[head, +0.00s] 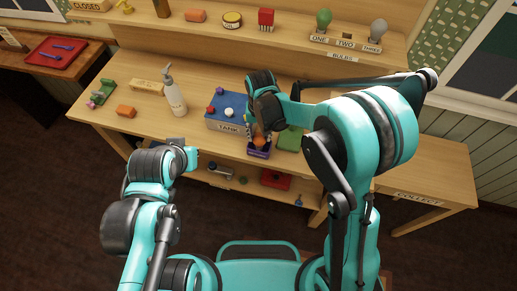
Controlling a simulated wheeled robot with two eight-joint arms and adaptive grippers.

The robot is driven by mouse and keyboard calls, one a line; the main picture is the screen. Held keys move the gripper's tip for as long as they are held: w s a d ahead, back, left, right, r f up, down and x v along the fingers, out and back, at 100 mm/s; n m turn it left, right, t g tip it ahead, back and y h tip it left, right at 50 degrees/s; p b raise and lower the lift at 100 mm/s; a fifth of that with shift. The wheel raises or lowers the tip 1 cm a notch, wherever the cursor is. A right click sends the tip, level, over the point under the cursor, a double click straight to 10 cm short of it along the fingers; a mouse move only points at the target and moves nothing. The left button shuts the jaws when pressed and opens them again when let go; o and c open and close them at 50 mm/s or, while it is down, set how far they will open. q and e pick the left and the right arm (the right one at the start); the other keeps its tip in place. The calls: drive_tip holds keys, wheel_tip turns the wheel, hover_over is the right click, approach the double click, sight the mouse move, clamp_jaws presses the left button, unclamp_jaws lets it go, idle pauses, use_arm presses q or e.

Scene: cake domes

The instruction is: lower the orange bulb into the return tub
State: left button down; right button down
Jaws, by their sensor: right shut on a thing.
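The orange bulb (260,142) is small and partly hidden between the fingers of my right gripper (259,133). That gripper points down and is shut on the bulb. A small purple tub (259,154) is directly below, at the front edge of the table; the bulb appears at or just above its opening. I cannot read a label on the tub or tell whether the bulb touches it. My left gripper (190,157) is at the front left, away from the tub, and its fingers are not clear enough to judge.
A blue box marked TANK (228,127) stands left of the tub, and a green item (290,139) right of it. A white pump bottle (174,93) is further left. A rack (345,42) behind holds a green bulb (323,18) and a grey bulb (378,29).

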drive_tip(key=shift+f+b, duration=0.35)
drive_tip(key=shift+f, duration=0.15)
drive_tip(key=c, duration=0.8)
unclamp_jaws()
drive_tip(key=shift+r, duration=0.15)
wheel_tip(320, 180, up, 12)
drive_tip(key=shift+f, duration=0.1)
